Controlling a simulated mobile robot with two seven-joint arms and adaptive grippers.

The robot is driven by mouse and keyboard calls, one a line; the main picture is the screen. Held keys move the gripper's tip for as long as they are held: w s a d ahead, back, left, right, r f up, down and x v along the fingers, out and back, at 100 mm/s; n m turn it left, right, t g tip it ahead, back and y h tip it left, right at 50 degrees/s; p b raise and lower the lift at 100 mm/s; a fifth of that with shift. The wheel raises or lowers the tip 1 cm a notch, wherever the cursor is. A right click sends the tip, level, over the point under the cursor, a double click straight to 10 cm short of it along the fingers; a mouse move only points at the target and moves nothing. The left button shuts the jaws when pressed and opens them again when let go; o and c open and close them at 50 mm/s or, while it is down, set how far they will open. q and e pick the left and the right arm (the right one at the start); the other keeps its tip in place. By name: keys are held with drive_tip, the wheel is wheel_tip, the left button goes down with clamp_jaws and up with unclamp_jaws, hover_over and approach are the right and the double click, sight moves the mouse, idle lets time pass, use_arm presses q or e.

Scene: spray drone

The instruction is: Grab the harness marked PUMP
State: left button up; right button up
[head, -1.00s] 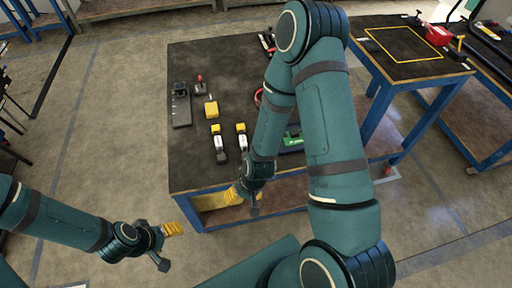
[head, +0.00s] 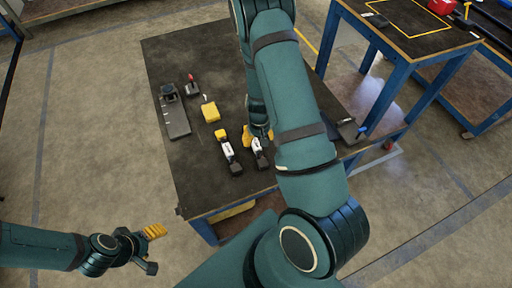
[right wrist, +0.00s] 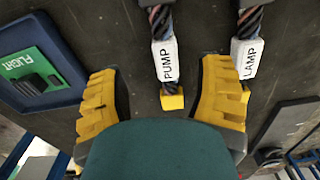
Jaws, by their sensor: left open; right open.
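The harness marked PUMP (right wrist: 164,55) has a white label, a dark braided cable and a yellow end; it lies on the dark table top (head: 190,60). In the right wrist view it runs between the yellow fingers of my right gripper (right wrist: 158,75), which is open with gaps on both sides. In the head view the PUMP harness (head: 260,155) lies just below my right gripper (head: 258,132), partly hidden. A similar harness marked LAMP (right wrist: 246,58) lies beside it, outside the fingers. My left gripper (head: 155,250) is open and empty, off the table's near-left side.
A blue tray with a green FLIGHT label (right wrist: 25,65) lies near the gripper. A yellow block (head: 210,111), a dark device (head: 174,112) and a small red-topped part (head: 192,87) lie left on the table. My right arm hides the table's right part.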

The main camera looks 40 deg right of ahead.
sight(257, 145)
drive_tip(key=shift+w+a+f+b, duration=0.15)
drive_tip(key=shift+f+b, duration=0.15)
drive_tip(key=shift+f, duration=0.75)
drive_tip(key=shift+w+f+b, duration=0.15)
drive_tip(key=shift+f+b, duration=0.1)
drive_tip(key=shift+f, duration=0.75)
drive_tip(key=shift+w+a+f+b, duration=0.15)
drive_tip(key=shift+f+b, duration=0.15)
drive_tip(key=shift+f, duration=0.75)
drive_tip(key=shift+d+r, duration=0.1)
clamp_jaws()
